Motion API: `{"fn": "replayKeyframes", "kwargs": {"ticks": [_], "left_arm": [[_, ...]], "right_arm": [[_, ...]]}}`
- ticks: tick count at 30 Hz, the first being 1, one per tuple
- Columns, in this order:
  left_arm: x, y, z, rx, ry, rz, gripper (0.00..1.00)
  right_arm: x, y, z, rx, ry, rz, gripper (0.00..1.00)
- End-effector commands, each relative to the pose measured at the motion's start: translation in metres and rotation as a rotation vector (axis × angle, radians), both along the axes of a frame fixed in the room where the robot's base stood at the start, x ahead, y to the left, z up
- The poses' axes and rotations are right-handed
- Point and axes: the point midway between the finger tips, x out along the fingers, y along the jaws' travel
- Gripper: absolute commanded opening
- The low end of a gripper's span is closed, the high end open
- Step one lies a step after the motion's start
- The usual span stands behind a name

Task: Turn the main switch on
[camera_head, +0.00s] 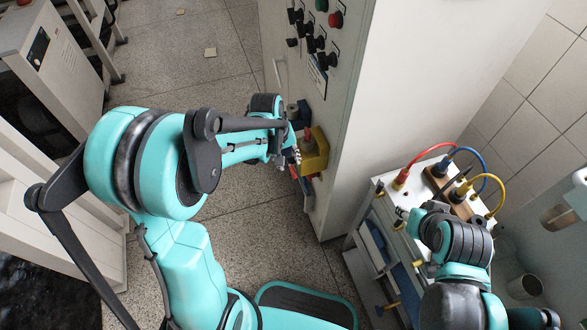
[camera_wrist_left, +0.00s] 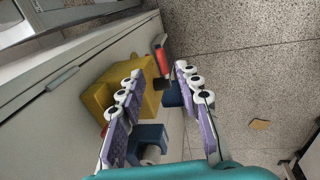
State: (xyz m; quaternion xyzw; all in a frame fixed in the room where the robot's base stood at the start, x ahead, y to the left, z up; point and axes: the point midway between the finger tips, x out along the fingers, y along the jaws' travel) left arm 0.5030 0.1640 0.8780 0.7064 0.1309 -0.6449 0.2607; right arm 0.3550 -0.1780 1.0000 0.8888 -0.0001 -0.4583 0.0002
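The main switch appears to be a yellow box (camera_head: 315,151) on the side of the grey cabinet (camera_head: 345,112). In the left wrist view the yellow box (camera_wrist_left: 98,98) carries a red-ended lever (camera_wrist_left: 161,58) on a dark base. My left gripper (camera_head: 291,154) is beside the box. In the left wrist view its two fingers (camera_wrist_left: 159,72) are spread apart, with the lever's dark base between and beyond the tips. Contact cannot be told. The left finger hides part of the box. My right gripper (camera_head: 404,214) is small beside a white unit; its fingers are unclear.
Black knobs (camera_head: 315,43) and a red button (camera_head: 336,20) sit higher on the cabinet. Blue sockets (camera_wrist_left: 150,136) are near the box. The white unit (camera_head: 390,182) has red, blue and yellow cables on top. Tiled floor (camera_head: 215,85) lies open left of the cabinet.

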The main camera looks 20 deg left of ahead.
Motion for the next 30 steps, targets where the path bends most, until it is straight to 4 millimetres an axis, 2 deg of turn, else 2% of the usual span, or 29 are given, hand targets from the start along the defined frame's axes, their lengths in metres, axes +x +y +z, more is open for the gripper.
{"fn": "replayKeyframes", "kwargs": {"ticks": [5,18,22,30], "left_arm": [[0.006,-0.001,-0.016,-0.015,0.031,0.026,0.34],[0.013,-0.012,-0.081,-0.014,0.032,0.027,0.34],[0.014,-0.013,-0.088,-0.014,0.032,0.027,0.34],[0.014,-0.013,-0.088,-0.014,0.032,0.027,0.34]], "right_arm": [[0.0,0.0,0.001,0.0,0.0,0.0,0.4],[0.0,0.0,-0.028,0.0,0.0,0.0,0.4],[0.0,0.0,-0.03,0.0,0.0,0.0,0.4],[0.0,0.0,-0.03,0.0,0.0,0.0,0.4]]}}
